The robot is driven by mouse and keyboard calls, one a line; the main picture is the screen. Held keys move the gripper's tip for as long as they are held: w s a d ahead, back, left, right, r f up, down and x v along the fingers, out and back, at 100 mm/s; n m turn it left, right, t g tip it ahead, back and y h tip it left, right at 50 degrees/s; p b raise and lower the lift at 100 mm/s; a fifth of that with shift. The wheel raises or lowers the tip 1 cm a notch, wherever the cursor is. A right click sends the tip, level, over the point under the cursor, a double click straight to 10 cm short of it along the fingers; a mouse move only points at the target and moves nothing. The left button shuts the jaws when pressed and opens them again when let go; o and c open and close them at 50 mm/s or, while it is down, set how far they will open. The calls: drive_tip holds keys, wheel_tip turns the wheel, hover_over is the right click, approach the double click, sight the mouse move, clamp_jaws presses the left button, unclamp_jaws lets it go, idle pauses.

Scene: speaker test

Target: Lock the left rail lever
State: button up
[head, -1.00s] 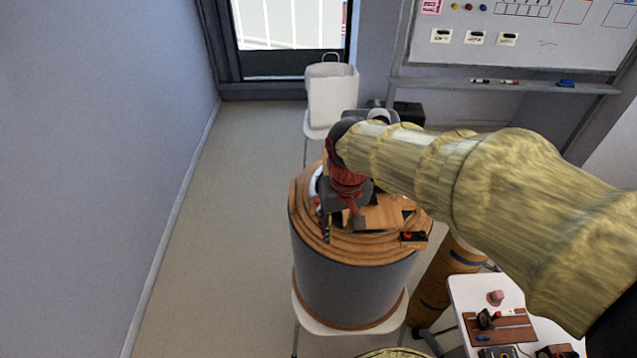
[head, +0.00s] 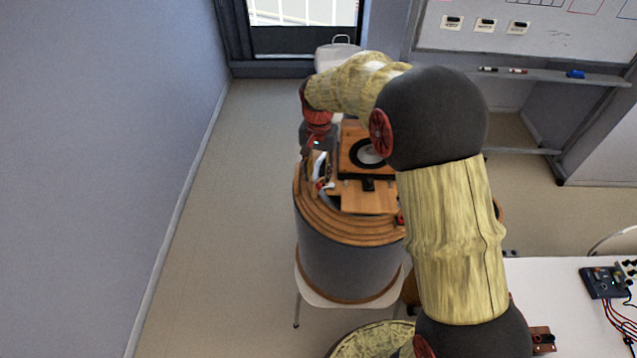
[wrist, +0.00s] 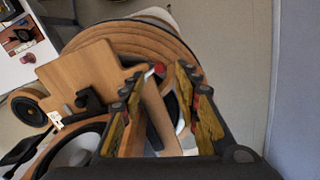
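A wooden board with a black ring, the speaker panel (head: 352,193), lies on the round wooden-topped drum (head: 318,218). At its left edge a small red and white part (head: 327,185), perhaps the left rail lever, shows beside my gripper (head: 315,172). In the wrist view my gripper (wrist: 157,78) is open, with its two fingers apart. A wooden rail strip and a small red tip (wrist: 158,68) show between the fingers, with a white curved piece beside them. I cannot tell whether either finger touches the lever, or its exact position.
The drum stands on a white stool or chair (head: 315,290). A white table (head: 550,290) with wired electronics is at the lower right. A whiteboard hangs at the back right. The floor left of the drum is clear up to the wall.

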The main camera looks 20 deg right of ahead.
sight(318, 185)
drive_tip(key=shift+f+p, duration=0.3)
drive_tip(key=shift+f, duration=2.4)
drive_tip(key=shift+c, duration=1.4)
clamp_jaws()
